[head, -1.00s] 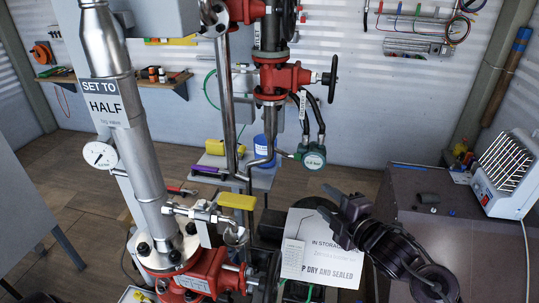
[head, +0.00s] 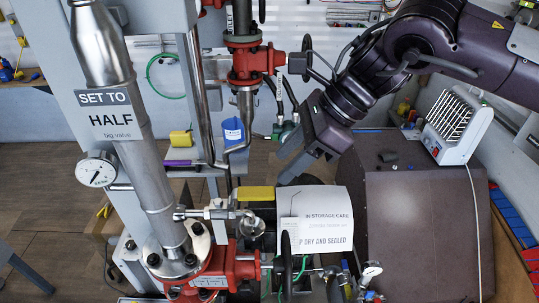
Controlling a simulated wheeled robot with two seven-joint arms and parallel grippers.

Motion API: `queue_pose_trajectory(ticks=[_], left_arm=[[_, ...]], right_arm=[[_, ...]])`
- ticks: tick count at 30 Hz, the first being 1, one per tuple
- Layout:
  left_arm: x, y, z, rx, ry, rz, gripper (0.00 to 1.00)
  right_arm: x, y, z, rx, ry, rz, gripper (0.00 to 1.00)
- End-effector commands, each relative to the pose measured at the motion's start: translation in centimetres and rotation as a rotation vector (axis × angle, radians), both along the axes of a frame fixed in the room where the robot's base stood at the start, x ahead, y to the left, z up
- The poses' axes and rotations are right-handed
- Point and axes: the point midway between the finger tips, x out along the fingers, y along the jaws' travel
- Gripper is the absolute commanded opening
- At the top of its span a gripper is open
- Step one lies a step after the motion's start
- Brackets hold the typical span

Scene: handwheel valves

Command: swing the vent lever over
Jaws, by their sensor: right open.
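The vent lever (head: 256,193) is a flat yellow handle on a small metal valve that branches off the big steel pipe (head: 150,185). It lies roughly level, pointing right from the pipe. My right gripper (head: 288,165) comes in from the upper right, with its jaws open and empty. Its dark fingers point down and left, just above and to the right of the yellow handle in the picture. A gap appears between them; I cannot tell the depth exactly. My left gripper is not in view.
A "SET TO HALF" sign (head: 109,115) and a dial gauge (head: 96,170) are on the big pipe. A red valve with a dark handwheel (head: 286,262) stands below. A paper sign (head: 322,220) stands right of the lever. A dark cabinet (head: 420,225) fills the right.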

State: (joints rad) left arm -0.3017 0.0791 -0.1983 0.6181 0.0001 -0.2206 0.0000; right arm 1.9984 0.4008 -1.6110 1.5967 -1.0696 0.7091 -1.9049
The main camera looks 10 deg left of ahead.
Motion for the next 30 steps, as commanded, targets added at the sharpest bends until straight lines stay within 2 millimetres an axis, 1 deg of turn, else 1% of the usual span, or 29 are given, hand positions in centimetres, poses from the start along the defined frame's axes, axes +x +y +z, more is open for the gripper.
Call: queue_pose_trajectory(ticks=[3,8,17,30], left_arm=[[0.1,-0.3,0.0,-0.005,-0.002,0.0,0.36],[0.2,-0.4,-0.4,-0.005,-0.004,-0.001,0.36],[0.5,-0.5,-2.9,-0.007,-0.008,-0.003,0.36],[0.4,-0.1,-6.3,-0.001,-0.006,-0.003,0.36]], right_arm=[[0.1,-0.6,0.3,-0.013,-0.01,0.009,0.45],[0.0,-0.3,-0.2,-0.013,-0.009,0.01,0.45],[-0.5,1.5,-3.0,-0.011,-0.009,0.012,0.45],[-1.3,4.4,-7.4,-0.011,-0.009,0.01,0.45]])
